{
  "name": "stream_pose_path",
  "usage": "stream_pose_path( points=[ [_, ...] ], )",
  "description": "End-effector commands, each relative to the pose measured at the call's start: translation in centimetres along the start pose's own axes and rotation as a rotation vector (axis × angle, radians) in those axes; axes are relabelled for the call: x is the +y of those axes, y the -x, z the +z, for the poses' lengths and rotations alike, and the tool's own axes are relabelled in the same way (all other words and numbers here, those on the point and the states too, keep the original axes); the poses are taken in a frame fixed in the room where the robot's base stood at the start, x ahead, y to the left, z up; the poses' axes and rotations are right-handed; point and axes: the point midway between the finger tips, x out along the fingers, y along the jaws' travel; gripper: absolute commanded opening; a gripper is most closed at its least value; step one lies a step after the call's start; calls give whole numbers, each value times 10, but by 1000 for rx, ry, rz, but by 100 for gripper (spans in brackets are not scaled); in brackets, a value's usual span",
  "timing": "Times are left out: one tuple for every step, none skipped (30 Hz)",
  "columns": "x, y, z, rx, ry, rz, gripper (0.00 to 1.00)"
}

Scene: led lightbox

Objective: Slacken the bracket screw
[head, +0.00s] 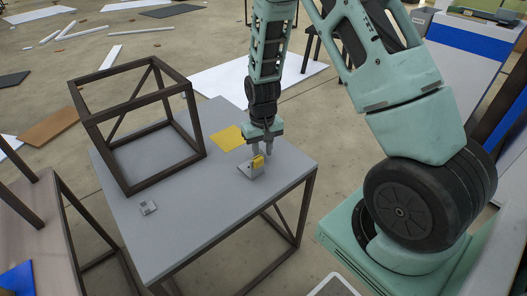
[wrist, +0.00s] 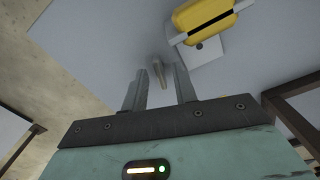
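A small grey bracket (head: 249,171) with a yellow block (head: 259,161) on it sits on the grey table (head: 205,222). In the wrist view the yellow block (wrist: 203,14) and a pale plate with a dark hole (wrist: 207,52) show at upper right. A small pale pin (wrist: 158,73), perhaps the screw, stands between the fingertips in the picture; I cannot tell if they touch it. My gripper (head: 263,150) points down close above the bracket. In the wrist view my gripper (wrist: 161,72) has its two fingers apart, with a gap around the pin.
A dark open cube frame (head: 150,185) stands on the table's left part. A yellow sheet (head: 228,138) lies behind the bracket. A small grey piece (head: 148,208) lies near the front left edge. The table's front middle is clear.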

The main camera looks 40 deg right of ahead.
Motion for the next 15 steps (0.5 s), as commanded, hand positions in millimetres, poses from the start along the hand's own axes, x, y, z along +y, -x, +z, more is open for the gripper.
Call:
stream_pose_path(
  points=[
    [0,5,0,0,0,0,28],
    [0,8,0,1,-1,0,28],
    [0,13,0,1,-1,0,28],
    [0,18,0,1,-1,0,28],
    [0,22,0,1,-1,0,28],
    [0,29,0,1,-1,0,28],
    [0,33,0,0,-1,0,28],
    [0,38,0,0,-1,0,28],
    [0,44,0,0,-1,0,28],
    [0,48,0,0,-1,0,28],
    [0,52,0,0,-1,0,28],
    [0,58,0,0,-1,0,28],
    [0,62,0,0,-1,0,28],
    [0,66,0,0,-1,0,28],
    [0,69,0,0,-1,0,28]
  ],
)
